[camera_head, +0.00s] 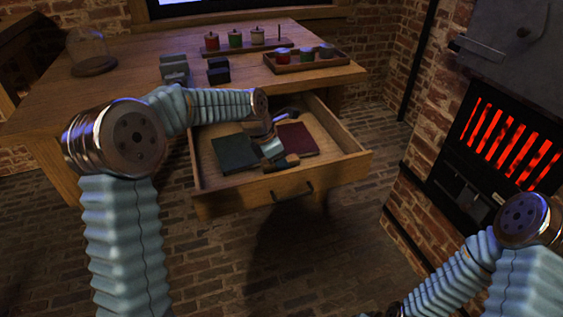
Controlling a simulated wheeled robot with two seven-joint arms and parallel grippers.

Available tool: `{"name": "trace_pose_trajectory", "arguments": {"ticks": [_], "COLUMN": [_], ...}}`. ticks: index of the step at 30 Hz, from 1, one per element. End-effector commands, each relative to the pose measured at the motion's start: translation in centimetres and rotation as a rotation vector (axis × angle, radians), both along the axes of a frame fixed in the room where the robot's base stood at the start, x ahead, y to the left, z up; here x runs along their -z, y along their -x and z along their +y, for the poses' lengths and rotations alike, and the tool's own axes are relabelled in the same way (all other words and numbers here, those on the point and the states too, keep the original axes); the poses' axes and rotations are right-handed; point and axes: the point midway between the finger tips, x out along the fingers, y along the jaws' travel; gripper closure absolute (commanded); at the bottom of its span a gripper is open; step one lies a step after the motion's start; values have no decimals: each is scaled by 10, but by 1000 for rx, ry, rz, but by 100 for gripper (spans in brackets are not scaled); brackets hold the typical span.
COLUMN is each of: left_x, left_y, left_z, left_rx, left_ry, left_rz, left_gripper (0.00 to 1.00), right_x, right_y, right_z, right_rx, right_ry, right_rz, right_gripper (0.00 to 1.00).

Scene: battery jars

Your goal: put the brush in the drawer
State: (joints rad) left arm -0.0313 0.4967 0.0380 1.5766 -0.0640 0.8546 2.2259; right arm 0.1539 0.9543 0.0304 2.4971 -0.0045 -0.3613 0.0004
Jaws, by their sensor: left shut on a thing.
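The drawer (343,161) stands open from the wooden table's front. My left arm reaches over it, and my left gripper (282,163) is low inside, between a dark green book and a dark red book. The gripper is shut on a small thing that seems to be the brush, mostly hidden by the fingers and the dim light. I cannot tell whether it touches the drawer floor. My right arm is at the lower right, away from the drawer, and its gripper is out of view.
The green book (234,153) and red book (297,140) lie in the drawer. On the table (130,62) are a tray (318,64) of jars, a rack of jars, dark blocks (218,70) and a glass dome (90,55). A glowing furnace (505,140) stands at right.

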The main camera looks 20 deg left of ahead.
Motion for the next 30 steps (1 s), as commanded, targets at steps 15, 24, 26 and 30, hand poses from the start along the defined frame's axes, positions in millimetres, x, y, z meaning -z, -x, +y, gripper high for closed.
{"name": "trace_pose_trajectory", "arguments": {"ticks": [15,24,26,30], "left_x": [3,0,-4,-26], "left_y": [0,0,0,5], "left_z": [0,0,1,8], "left_rx": [0,0,-2,-2], "left_ry": [0,0,0,0], "left_rz": [-1,-1,-2,-5], "left_gripper": [32,32,32,32], "right_x": [1,0,-1,-1], "right_y": [0,0,0,0], "right_z": [0,0,0,0], "right_rx": [0,0,0,0], "right_ry": [0,0,0,0], "right_rz": [0,0,0,0], "right_gripper": [64,64,64,64]}}
